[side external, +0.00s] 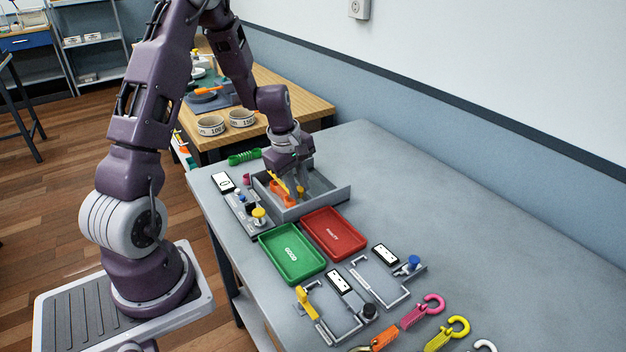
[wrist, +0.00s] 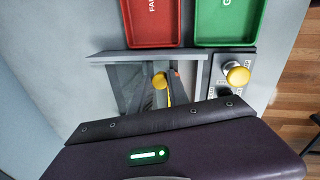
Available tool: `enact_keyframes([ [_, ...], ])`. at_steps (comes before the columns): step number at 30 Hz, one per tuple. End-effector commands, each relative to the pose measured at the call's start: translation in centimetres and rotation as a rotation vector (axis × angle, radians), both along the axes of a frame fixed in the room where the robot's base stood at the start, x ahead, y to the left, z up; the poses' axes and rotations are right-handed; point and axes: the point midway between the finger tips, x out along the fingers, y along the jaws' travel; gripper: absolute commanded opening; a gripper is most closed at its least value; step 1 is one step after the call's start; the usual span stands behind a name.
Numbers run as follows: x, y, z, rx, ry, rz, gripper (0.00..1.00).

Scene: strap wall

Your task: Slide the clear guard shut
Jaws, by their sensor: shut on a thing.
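My gripper (side external: 299,188) reaches down into a grey open-topped box (side external: 341,196) near the table's left edge. It is shut on a small yellow piece, which shows as a round knob in the wrist view (wrist: 160,81). An orange piece (side external: 280,198) and a slim yellow part (side external: 279,181) are beside the fingers in the box. The fingertips are partly hidden, so the exact contact is unclear. I cannot clearly pick out the clear guard. The box also shows in the wrist view (wrist: 150,55), with a grey slanted panel inside it.
A control strip with a yellow button (side external: 258,213) adjoins the box. Green (side external: 270,236) and red (side external: 355,248) trays stand in front. Two grey frame fixtures and several coloured hooks lie nearer the camera. The table's right side is clear.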

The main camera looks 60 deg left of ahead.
Motion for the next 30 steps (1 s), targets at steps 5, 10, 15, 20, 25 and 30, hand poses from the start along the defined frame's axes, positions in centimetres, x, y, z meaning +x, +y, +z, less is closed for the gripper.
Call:
enact_keyframes([
  [5, -3.7, 0.2, 0.0, 0.002, 0.0, 0.006, 0.0],
  [10, -5.0, 0.1, 0.0, 0.004, 0.0, 0.002, 0.0],
  [15, -5.1, 0.0, 0.0, 0.002, 0.002, 0.002, 0.0],
  [20, -5.2, 0.1, 0.0, 0.002, 0.004, 0.004, 0.32],
  [25, -5.1, 0.0, 0.0, 0.001, 0.002, 0.001, 0.43],
  [30, -5.0, 0.0, 0.1, 0.003, 0.001, 0.001, 0.43],
])
